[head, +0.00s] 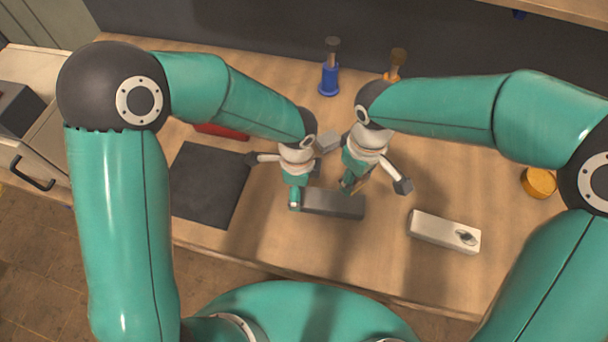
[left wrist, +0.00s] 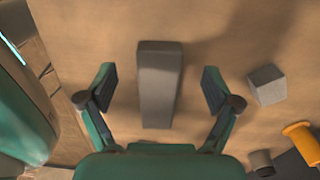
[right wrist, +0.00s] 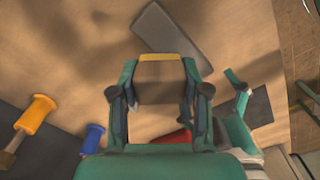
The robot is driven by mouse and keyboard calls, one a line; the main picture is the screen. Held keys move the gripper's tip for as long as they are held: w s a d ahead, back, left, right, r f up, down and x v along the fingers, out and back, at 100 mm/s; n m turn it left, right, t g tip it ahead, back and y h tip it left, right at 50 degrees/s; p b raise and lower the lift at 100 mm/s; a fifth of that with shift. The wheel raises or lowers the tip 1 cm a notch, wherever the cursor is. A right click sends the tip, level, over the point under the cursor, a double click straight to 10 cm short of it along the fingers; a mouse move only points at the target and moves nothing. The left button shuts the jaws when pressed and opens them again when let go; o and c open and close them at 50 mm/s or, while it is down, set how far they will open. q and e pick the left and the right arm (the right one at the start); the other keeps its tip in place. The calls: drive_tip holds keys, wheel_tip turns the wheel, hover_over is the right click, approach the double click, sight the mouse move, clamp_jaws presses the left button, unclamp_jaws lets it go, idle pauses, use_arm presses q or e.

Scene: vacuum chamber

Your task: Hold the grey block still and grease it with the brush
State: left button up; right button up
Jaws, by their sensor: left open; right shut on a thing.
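The grey block (head: 335,204) is a long dark bar lying on the bench in the middle of the head view. In the left wrist view the grey block (left wrist: 160,85) lies between the spread fingers of my left gripper (left wrist: 159,80), with a gap on each side. My left gripper is open over the block's left end in the head view. My right gripper (right wrist: 158,82) is shut on the brush (right wrist: 161,57), which shows a yellow edge and a brown body. The brush is near the block; I cannot tell whether they touch. My arms partly hide both.
A small grey cube (left wrist: 267,85) lies beside the block. A black mat (head: 210,186) and red item (head: 222,131) lie left. A white box (head: 444,232) and yellow cylinder (head: 539,182) are right. Blue (head: 329,79) and orange (head: 396,75) items stand behind.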

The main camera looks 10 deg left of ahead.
use_arm(q)
drive_tip(key=shift+f, duration=2.5)
drive_tip(key=c, duration=1.5)
